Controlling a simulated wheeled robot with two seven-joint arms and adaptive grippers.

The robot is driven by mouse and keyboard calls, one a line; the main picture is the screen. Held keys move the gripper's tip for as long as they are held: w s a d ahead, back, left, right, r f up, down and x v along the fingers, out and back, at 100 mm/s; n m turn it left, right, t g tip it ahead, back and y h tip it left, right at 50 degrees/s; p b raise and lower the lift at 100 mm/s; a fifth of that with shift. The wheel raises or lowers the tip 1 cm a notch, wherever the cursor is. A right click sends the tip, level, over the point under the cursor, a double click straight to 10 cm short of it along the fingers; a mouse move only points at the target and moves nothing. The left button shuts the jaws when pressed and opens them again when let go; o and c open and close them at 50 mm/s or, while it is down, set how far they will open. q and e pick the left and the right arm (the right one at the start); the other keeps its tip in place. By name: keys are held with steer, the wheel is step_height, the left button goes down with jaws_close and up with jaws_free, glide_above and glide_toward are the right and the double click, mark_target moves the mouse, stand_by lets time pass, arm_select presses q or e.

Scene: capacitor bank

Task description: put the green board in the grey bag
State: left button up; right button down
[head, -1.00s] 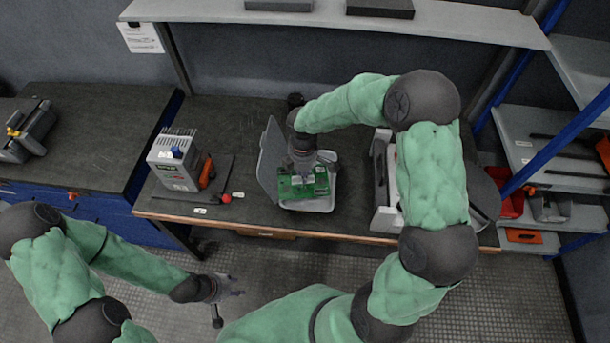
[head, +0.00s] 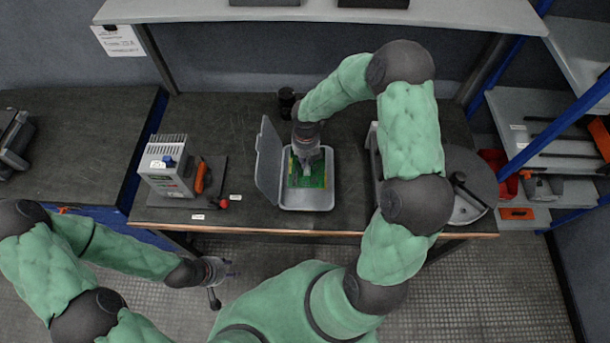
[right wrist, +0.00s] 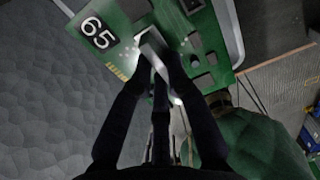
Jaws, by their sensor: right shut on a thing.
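The green board (head: 320,176) is in my right gripper (head: 306,162), within the outline of an open grey container with a raised lid (head: 268,165). This container (head: 313,207) is the only thing here that fits the grey bag. I cannot tell whether the board touches its bottom. In the right wrist view the board (right wrist: 205,40) carries a black "65" label, and my right gripper (right wrist: 152,50) is shut on a light grey part of it. My left gripper (head: 222,272) hangs empty above the floor, left of my body; its finger opening is unclear.
A grey instrument (head: 167,170) with a red-handled tool (head: 201,178) stands left of the container. A black cylinder (head: 287,102) is behind it. A round grey device (head: 470,180) is at the right, partly behind my arm. A shelf (head: 320,12) overhangs the bench.

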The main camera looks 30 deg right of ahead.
mark_target(306, 175)
step_height(306, 175, down, 10)
steer(key=b, duration=0.3)
steer(key=shift+r, duration=0.15)
steer(key=shift+f, duration=0.2)
steer(key=c, duration=1.2)
jaws_free()
step_height(306, 175, up, 12)
steer(key=p, duration=0.3)
steer(key=shift+r, duration=0.15)
